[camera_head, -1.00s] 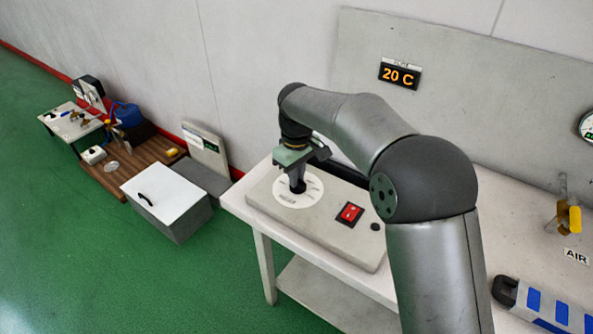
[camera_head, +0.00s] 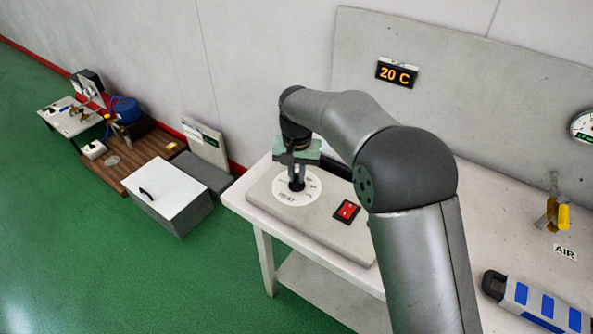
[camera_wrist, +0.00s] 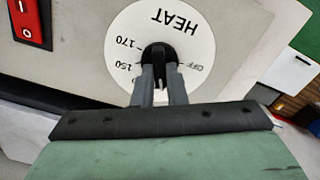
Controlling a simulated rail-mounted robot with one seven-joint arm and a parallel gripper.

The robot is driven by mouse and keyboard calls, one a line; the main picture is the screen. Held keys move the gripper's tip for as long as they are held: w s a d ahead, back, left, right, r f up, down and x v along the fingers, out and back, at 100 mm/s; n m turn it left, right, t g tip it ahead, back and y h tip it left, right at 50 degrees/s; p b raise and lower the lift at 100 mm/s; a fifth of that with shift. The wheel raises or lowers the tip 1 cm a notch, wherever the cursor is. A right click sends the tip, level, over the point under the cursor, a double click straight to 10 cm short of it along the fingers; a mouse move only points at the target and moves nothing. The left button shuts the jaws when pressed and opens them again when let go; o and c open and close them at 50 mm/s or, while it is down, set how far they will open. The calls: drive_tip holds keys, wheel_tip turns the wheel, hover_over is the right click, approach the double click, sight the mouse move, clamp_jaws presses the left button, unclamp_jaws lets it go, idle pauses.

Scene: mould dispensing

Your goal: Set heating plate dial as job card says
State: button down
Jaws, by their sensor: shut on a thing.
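The heating plate (camera_head: 332,222) is a pale slab on the white bench. Its dial is a white disc (camera_wrist: 125,38) marked HEAT, 170, 150 and OFF in the wrist view, with a black knob (camera_wrist: 157,53) at its centre. My gripper (camera_head: 297,180) points down over the dial, its two fingers (camera_wrist: 159,78) shut on the knob. The fingers hide part of the disc, and I cannot tell which mark the knob points to. No job card is legible in these views.
A red rocker switch (camera_head: 347,211) sits on the plate beside the dial. A wall display (camera_head: 397,74) reads 20 C. A yellow-handled valve (camera_head: 562,216) and an AIR label (camera_head: 565,252) are at right. A white-topped box (camera_head: 168,190) stands on the floor at left.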

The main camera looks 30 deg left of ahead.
drive_tip(key=m, duration=0.4)
drive_tip(key=shift+r+m+p, duration=0.15)
drive_tip(key=shift+m+p, duration=0.15)
drive_tip(key=shift+p, duration=0.05)
drive_tip(key=m, duration=0.4)
drive_tip(key=shift+d+p, duration=0.15)
drive_tip(key=shift+p, duration=0.15)
drive_tip(key=shift+w, duration=0.1)
drive_tip(key=c, duration=1.5)
unclamp_jaws()
drive_tip(key=shift+o, duration=0.2)
wheel_tip(320, 180, up, 17)
drive_tip(key=shift+r, duration=0.15)
drive_tip(key=shift+d, duration=0.1)
